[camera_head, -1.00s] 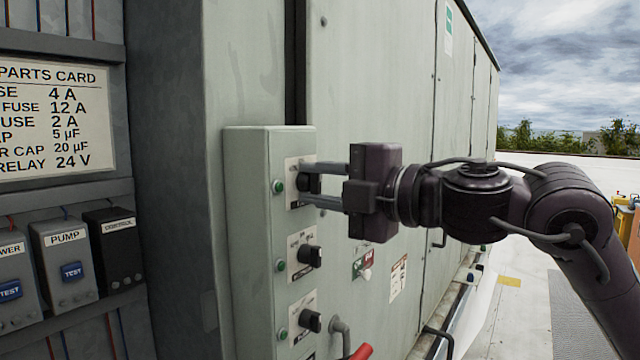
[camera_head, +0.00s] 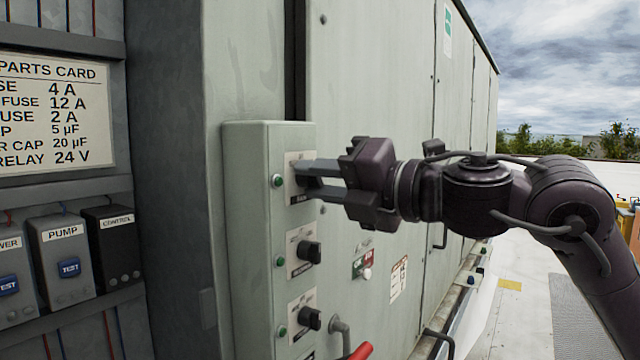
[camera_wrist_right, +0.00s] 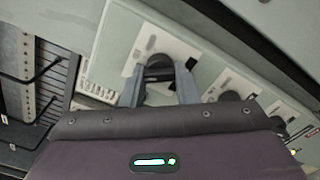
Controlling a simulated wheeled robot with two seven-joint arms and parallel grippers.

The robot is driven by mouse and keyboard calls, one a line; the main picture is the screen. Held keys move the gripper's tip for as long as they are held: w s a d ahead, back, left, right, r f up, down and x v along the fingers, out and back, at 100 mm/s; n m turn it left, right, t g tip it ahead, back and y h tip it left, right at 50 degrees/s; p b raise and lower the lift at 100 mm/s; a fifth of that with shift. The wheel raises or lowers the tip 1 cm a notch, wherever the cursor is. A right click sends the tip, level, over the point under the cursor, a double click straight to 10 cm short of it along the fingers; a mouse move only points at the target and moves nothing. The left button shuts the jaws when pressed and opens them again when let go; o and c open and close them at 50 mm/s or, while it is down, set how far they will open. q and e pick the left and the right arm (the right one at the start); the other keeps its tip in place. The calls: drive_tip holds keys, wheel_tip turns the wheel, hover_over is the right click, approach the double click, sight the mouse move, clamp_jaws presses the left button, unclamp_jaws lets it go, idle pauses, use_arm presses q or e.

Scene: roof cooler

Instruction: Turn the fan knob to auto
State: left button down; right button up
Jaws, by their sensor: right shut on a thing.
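The control box (camera_head: 250,220) is pale green and mounted on the grey-green unit. It carries a column of black knobs, each with a green lamp beside it. My right gripper (camera_head: 308,180) is at the top knob, whose small label seems to read FAN. Its two fingers are shut on this fan knob (camera_wrist_right: 160,72), one on each side, as the right wrist view shows. The fingers cover most of the knob in the head view, so I cannot tell which mark it points to. My left gripper is not in view.
A middle knob (camera_head: 309,251) and a lower knob (camera_head: 310,318) sit below the held one. A red handle (camera_head: 358,352) sticks out at the bottom. A parts card (camera_head: 50,115) and labelled boxes are on the left. The roof on the right is open.

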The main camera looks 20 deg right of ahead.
drive_tip(key=shift+f+n, duration=0.1)
drive_tip(key=shift+n, duration=0.7)
drive_tip(key=o, duration=1)
drive_tip(key=shift+c, duration=0.2)
